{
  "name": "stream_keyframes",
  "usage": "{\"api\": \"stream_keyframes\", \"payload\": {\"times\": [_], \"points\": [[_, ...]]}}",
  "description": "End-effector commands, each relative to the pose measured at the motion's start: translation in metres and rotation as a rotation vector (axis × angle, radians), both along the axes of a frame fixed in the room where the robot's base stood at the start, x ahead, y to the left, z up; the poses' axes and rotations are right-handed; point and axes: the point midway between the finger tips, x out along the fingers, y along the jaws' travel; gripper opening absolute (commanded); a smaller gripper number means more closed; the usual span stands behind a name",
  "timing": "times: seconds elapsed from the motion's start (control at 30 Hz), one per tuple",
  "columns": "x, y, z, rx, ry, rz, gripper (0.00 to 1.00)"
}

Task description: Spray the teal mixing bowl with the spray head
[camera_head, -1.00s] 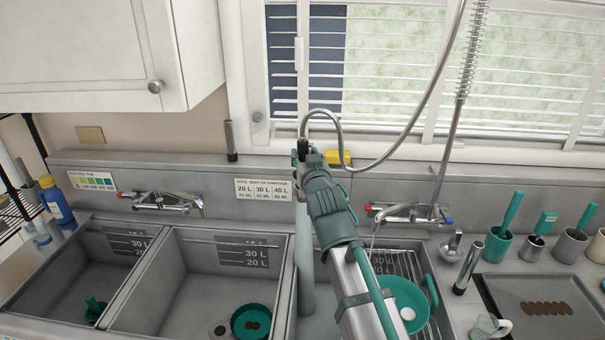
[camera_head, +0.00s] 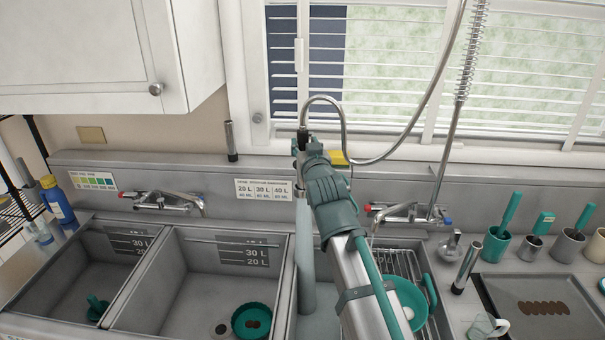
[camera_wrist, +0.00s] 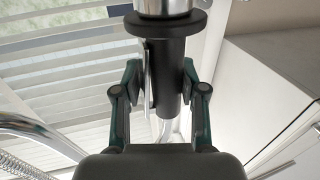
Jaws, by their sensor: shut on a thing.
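My gripper (camera_wrist: 160,95) is shut on the black handle of the spray head (camera_wrist: 171,75), which stands between its fingers in the wrist view. In the head view my gripper (camera_head: 304,148) is raised in front of the back wall, above the divider right of the middle basin. The hose (camera_head: 340,112) loops up from the held spray head. A teal bowl (camera_head: 239,324) with brown spots lies in the middle basin, apart from my gripper. Another round teal piece (camera_head: 408,296) is in the right basin, partly hidden by my arm. I see no clear spray on the bowl.
Low dividers separate the basins. A left faucet (camera_head: 165,202) and a right faucet (camera_head: 405,213) stick out from the back wall. Cups with tools (camera_head: 496,247) and a tray (camera_head: 500,305) stand at right. The middle basin is mostly empty.

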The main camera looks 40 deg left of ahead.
Motion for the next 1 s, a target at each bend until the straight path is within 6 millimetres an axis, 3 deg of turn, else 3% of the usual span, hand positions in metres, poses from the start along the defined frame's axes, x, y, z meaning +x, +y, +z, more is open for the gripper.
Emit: {"api": "stream_keyframes", "payload": {"times": [0.5, 1.0], "points": [[0.000, 0.000, 0.025, 0.003, 0.000, 0.000, 0.00], [-0.002, -0.002, 0.026, 0.001, 0.000, -0.001, 0.00]]}}
